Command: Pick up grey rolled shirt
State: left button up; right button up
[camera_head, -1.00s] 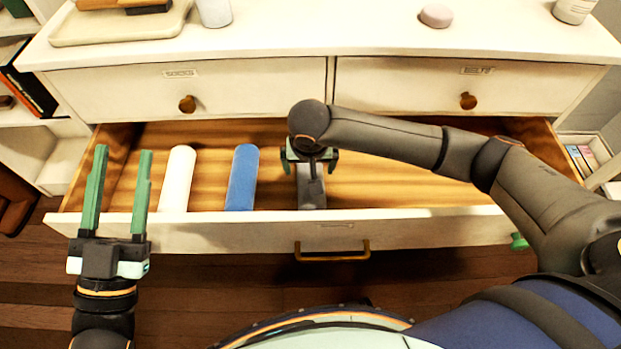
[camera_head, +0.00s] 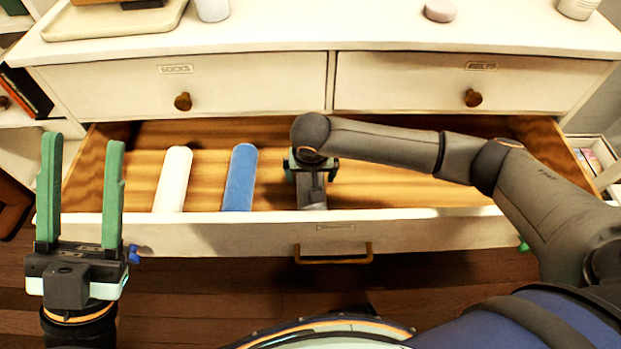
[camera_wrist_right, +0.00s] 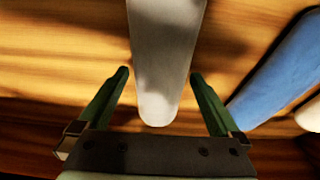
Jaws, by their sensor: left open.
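The grey rolled shirt (camera_head: 313,195) lies in the open drawer, right of the blue roll, partly hidden by my right arm. In the right wrist view the grey rolled shirt (camera_wrist_right: 165,50) runs down between the fingers, its rounded end near the palm. My right gripper (camera_wrist_right: 160,73) is open, one finger on each side of the shirt, with gaps visible on both sides. In the head view my right gripper (camera_head: 311,170) is over the shirt, fingers mostly hidden. My left gripper (camera_head: 82,140) is open and empty, at the drawer's left front corner.
A white roll (camera_head: 173,180) and a blue roll (camera_head: 240,178) lie left of the grey one in the drawer (camera_head: 200,233). The drawer floor to the right is bare where seen. Two closed drawers are above, under the dresser top (camera_head: 330,30).

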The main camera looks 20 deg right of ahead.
jog(key=c, duration=1.4)
jog(key=shift+o, duration=0.2)
jog(key=shift+r, duration=0.1)
